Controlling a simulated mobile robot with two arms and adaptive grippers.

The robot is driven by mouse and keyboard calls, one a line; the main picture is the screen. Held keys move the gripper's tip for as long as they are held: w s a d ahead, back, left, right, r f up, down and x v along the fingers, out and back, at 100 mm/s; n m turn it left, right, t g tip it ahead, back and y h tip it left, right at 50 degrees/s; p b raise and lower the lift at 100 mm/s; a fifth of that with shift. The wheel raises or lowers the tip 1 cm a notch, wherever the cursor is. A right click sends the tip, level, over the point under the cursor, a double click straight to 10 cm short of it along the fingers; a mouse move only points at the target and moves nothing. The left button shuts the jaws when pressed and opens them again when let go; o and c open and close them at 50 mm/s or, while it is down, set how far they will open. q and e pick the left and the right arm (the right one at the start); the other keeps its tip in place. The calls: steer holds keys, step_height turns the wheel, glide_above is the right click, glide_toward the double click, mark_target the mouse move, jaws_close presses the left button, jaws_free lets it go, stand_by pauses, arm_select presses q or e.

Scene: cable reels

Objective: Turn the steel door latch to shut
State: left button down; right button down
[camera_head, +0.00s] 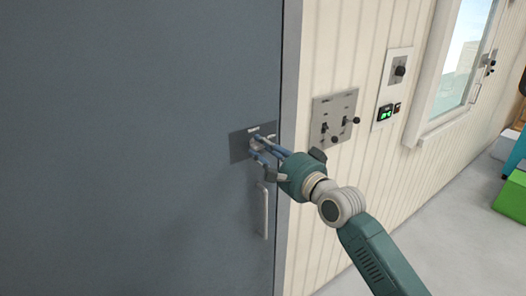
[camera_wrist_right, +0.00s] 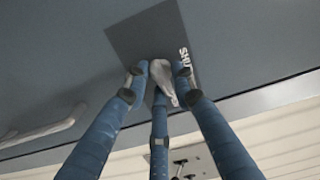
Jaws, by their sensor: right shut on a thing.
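The steel door latch (camera_wrist_right: 163,79) is a small light-grey knob on a dark plate (camera_head: 239,147) near the edge of the blue-grey door (camera_head: 140,120). My right gripper (camera_head: 256,146) is at the latch with its blue fingers around it. In the right wrist view the gripper (camera_wrist_right: 160,80) is shut on the latch, fingertips on either side of it and a third finger below. White lettering beginning "SHU" (camera_wrist_right: 184,60) shows on the plate beside the fingers; the rest is hidden. In the head view the fingers cover most of the latch. My left gripper is not in view.
A vertical door handle (camera_head: 262,210) is below the plate. On the ribbed wall to the right are a switch panel (camera_head: 345,106) with levers, a knob panel (camera_head: 398,68) and a window (camera_head: 465,55). A green box (camera_head: 511,198) stands on the floor at far right.

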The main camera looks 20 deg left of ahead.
steer(key=n+b, duration=0.1)
steer(key=n, duration=0.1)
steer(key=f+n+b, duration=0.1)
steer(key=n+b, duration=0.1)
steer(key=n, duration=0.1)
steer(key=n+b, duration=0.1)
steer(key=n, duration=0.2)
steer(key=n+b, duration=0.1)
steer(key=n, duration=0.3)
steer(key=n+b, duration=0.1)
steer(key=n, duration=0.3)
steer(key=shift+w+d+r+b, duration=0.2)
steer(key=shift+r+b, duration=0.2)
steer(key=shift+r+n, duration=0.1)
steer(key=shift+n, duration=0.3)
steer(key=c, duration=1.7)
jaws_free()
steer(key=shift+o, duration=0.2)
steer(key=shift+w, duration=0.15)
